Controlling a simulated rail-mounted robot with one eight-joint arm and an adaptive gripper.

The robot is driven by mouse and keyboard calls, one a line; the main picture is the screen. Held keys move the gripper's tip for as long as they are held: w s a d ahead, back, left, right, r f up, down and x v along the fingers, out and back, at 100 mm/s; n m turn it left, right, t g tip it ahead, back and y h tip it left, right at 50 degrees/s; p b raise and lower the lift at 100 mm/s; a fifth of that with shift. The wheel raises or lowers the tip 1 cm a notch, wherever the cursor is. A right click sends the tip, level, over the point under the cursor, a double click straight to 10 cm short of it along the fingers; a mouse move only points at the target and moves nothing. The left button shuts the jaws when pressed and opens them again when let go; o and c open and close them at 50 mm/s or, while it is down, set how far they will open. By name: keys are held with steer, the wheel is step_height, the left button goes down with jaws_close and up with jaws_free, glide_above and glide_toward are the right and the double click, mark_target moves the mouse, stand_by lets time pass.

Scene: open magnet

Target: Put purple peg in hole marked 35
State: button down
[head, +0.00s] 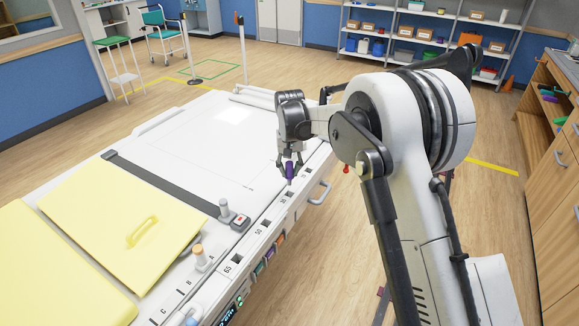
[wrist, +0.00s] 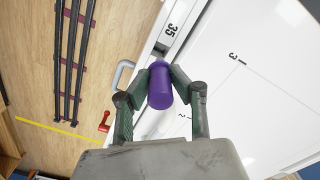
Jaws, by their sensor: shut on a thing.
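My gripper (head: 289,165) is shut on the purple peg (head: 289,172), over the strip of square holes along the bed's right edge. In the wrist view the purple peg (wrist: 160,90) sits between both fingers of my gripper (wrist: 160,80), its far end towards the strip. The label 35 (wrist: 171,29) shows on the strip just beyond the peg. In the head view a dark square hole (head: 290,194) lies just below the peg's lower end. Whether the peg touches the strip cannot be told.
Other square holes (head: 265,222) lie nearer on the strip. A side handle (head: 319,192) sticks out beside the strip. The white bed top is mostly clear.

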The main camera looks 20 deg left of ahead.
mark_target(289, 185)
steer(key=shift+f, duration=1.25)
steer(key=shift+f+b, duration=0.6)
steer(key=shift+b, duration=0.3)
steer(key=shift+f+b, duration=1.85)
steer(key=shift+f, duration=0.2)
steer(key=c, duration=1.5)
jaws_free()
steer(key=shift+o, duration=0.2)
steer(key=shift+r, duration=0.1)
